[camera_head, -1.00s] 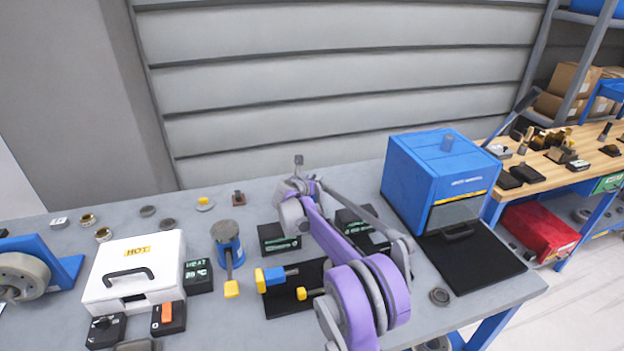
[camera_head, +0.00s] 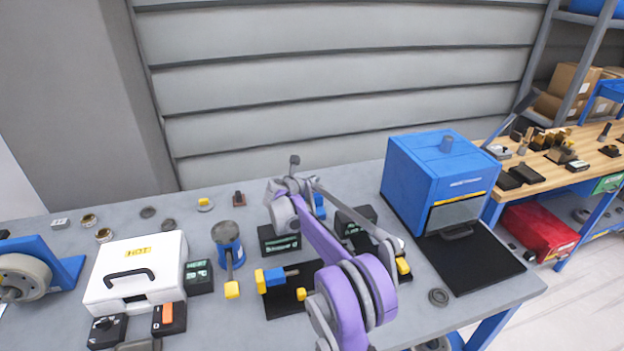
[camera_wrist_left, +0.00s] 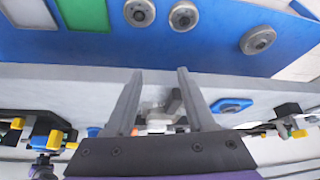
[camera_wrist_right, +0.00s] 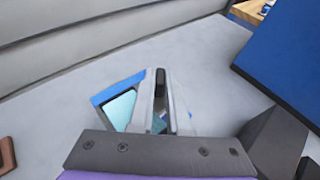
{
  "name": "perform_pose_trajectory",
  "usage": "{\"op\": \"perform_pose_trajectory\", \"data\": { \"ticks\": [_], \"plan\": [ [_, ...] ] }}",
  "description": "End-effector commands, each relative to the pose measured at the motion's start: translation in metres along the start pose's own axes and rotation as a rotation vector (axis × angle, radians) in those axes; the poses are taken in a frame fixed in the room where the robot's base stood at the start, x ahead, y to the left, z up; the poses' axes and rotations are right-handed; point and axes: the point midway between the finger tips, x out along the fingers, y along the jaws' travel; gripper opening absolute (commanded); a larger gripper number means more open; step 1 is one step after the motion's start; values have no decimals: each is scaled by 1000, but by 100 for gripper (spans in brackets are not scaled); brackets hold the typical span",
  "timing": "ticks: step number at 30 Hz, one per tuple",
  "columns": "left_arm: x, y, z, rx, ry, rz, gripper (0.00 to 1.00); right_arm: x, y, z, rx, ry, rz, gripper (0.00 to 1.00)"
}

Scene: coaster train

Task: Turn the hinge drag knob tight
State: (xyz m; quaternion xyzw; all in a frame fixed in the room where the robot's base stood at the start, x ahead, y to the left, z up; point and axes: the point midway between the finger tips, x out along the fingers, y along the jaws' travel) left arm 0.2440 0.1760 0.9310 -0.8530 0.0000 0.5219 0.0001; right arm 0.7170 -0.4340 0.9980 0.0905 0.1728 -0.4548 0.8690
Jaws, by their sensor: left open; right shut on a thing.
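My right gripper (camera_head: 290,186) is at the back middle of the grey bench in the head view. In the right wrist view, my right gripper (camera_wrist_right: 159,77) has its fingers close together around a dark piece (camera_wrist_right: 159,118). I take this piece for the hinge drag knob; it is mostly hidden by the fingers. Behind the fingers is a blue part with a pale teal pane (camera_wrist_right: 118,108). A bit of blue also shows beside the gripper in the head view (camera_head: 320,206). My left gripper (camera_wrist_left: 160,75) is open and empty in the left wrist view, and outside the head view.
A white hot box (camera_head: 135,278), a blue post with a yellow-tipped lever (camera_head: 228,250) and black display units (camera_head: 278,240) stand left of my arm. A blue oven (camera_head: 440,180) with a black mat (camera_head: 480,265) stands right. The bench's back strip is fairly clear.

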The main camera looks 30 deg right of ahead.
Motion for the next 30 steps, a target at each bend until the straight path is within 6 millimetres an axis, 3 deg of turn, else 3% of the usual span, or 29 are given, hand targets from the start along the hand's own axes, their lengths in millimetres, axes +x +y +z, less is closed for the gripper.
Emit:
{"op": "perform_pose_trajectory", "data": {
  "ticks": [15,30],
  "plan": [
    [-27,0,-30,0,27,0,55,0,7,4,131,-1,-308,0],
    [-34,0,-39,0,36,0,55,1,7,1,163,0,-390,0]
  ]
}}
